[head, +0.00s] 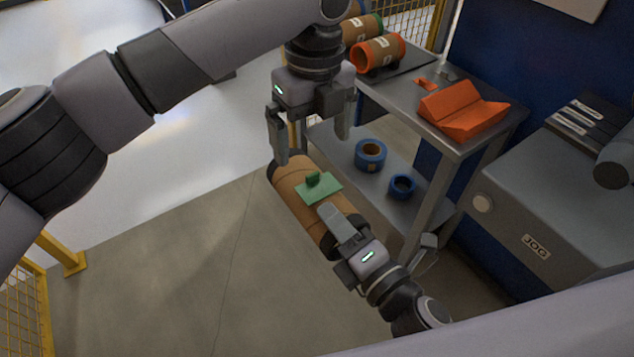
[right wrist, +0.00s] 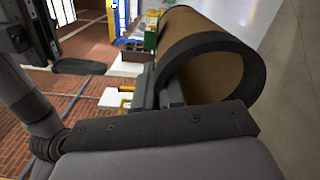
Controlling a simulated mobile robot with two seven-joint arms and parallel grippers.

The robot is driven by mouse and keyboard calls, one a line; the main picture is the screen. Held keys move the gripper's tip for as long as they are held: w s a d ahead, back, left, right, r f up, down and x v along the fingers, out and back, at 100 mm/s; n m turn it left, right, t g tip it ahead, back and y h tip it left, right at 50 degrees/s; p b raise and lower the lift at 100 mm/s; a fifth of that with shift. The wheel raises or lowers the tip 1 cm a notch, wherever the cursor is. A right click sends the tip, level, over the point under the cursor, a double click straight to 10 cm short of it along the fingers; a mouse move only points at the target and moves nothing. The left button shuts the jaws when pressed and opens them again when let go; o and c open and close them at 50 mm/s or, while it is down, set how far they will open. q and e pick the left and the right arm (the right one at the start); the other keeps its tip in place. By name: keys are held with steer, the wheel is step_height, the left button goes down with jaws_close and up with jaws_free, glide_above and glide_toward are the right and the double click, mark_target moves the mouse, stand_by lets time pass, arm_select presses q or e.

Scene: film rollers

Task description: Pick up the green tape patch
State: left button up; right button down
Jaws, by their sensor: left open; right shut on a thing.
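The green tape patch (head: 326,191) is a flat green piece with a small raised tab, lying on top of a brown roller (head: 290,184) with dark ends. My left gripper (head: 311,148) is open and empty, pointing down above the roller's far end and the patch. My right gripper (head: 336,222) is shut on the roller's near end. In the right wrist view the roller (right wrist: 205,65) shows its hollow, dark-rimmed end, with the right gripper (right wrist: 160,88) at its left edge.
A grey metal cart (head: 440,150) stands right of the roller. Its top holds an orange block (head: 462,108) and an orange-ended roller (head: 377,53); its lower shelf holds blue tape rolls (head: 370,154). A grey machine marked JOG (head: 535,246) is at right.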

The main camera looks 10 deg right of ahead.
mark_target(313, 174)
arm_select(q)
step_height(313, 174, down, 8)
steer(key=shift+r, duration=0.25)
steer(key=c, duration=1)
